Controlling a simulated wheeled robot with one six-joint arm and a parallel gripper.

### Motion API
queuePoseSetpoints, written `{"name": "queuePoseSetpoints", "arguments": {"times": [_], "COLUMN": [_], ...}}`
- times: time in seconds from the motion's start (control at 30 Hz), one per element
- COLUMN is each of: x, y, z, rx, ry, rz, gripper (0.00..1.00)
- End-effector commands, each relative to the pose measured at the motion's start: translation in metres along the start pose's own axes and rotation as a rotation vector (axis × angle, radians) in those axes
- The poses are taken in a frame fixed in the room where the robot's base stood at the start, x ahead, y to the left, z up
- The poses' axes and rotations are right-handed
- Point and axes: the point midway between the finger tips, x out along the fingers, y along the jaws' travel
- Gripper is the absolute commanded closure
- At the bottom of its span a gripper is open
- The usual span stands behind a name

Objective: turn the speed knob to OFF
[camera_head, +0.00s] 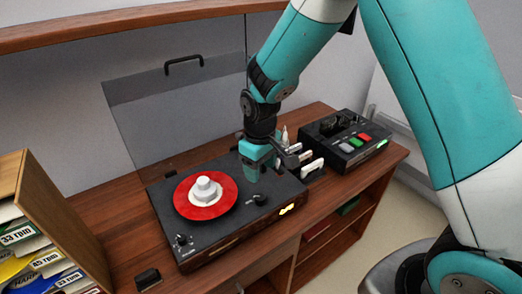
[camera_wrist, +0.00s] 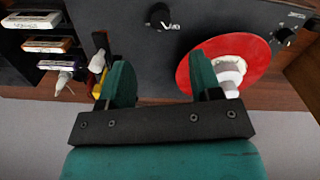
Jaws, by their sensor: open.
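A black turntable (camera_head: 232,228) stands on the wooden cabinet, with a red record disc (camera_head: 222,203) and a pale centre piece on it. One black knob (camera_head: 182,240) sits at its front left corner; it shows at the far right of the wrist view (camera_wrist: 285,35). Another black knob (camera_head: 260,199) sits right of the disc, and shows at the top of the wrist view (camera_wrist: 160,15) beside white lettering. The labels are too unclear to tell which is the speed knob. My gripper (camera_head: 251,174) is open above the right rear of the turntable, apart from both knobs; its fingers (camera_wrist: 162,82) are empty.
A clear lid (camera_head: 165,115) stands raised behind the turntable. A black deck (camera_head: 345,138) with coloured buttons stands at right, with several cassettes (camera_wrist: 44,45) and small bottles near my gripper. A wooden record crate (camera_head: 62,215) is at left. A small black block (camera_head: 148,279) lies in front.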

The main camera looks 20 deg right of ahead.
Motion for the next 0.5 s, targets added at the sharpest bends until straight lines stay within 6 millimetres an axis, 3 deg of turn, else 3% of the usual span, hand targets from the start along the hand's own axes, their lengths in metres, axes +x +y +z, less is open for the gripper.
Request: {"name": "queuePoseSetpoints", "arguments": {"times": [0.2,0.5], "x": [-0.045,-0.066], "y": [0.001,0.0], "z": [-0.001,0.0], "rx": [0.0,0.0], "ry": [0.005,-0.001], "rz": [0.001,0.0], "gripper": [0.42,0.42]}}
